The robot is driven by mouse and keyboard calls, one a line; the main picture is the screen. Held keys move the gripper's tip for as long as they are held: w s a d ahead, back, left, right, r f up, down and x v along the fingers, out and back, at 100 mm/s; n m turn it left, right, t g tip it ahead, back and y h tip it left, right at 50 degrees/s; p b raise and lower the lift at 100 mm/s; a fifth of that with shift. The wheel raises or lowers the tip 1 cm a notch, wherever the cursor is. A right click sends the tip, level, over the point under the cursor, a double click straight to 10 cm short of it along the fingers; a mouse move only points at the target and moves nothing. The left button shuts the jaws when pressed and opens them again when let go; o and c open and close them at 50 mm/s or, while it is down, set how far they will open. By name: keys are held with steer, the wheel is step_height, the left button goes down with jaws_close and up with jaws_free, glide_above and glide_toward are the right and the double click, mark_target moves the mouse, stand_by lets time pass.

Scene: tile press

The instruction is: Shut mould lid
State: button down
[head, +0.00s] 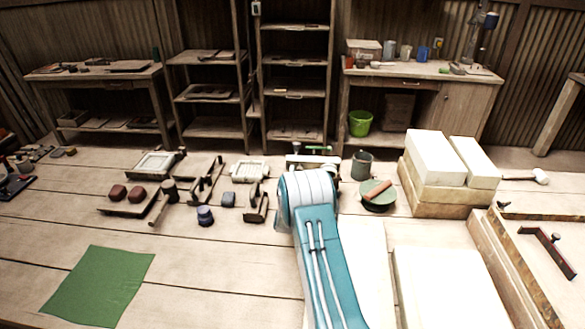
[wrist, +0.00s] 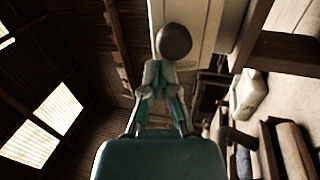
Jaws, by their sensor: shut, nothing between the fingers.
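In the wrist view my gripper (wrist: 160,76) is shut and empty. Its fingertips are right beside a dark round knob (wrist: 174,41), which appears in front of a pale panel (wrist: 204,18); I cannot tell whether they touch. The panel may be the mould lid, but its angle and hinge are not clear. In the head view my arm hides my gripper. A pale piece with a green handle (head: 318,149) shows just behind my arm, mostly covered. A white ribbed block (head: 249,171) lies left of it, and a framed tray (head: 157,164) further left.
A dark mallet (head: 169,188), a dark blue pot (head: 205,215) and a green cloth (head: 98,285) are on the table's left. The front left is mostly clear.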

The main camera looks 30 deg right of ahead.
steer(key=shift+x, duration=1)
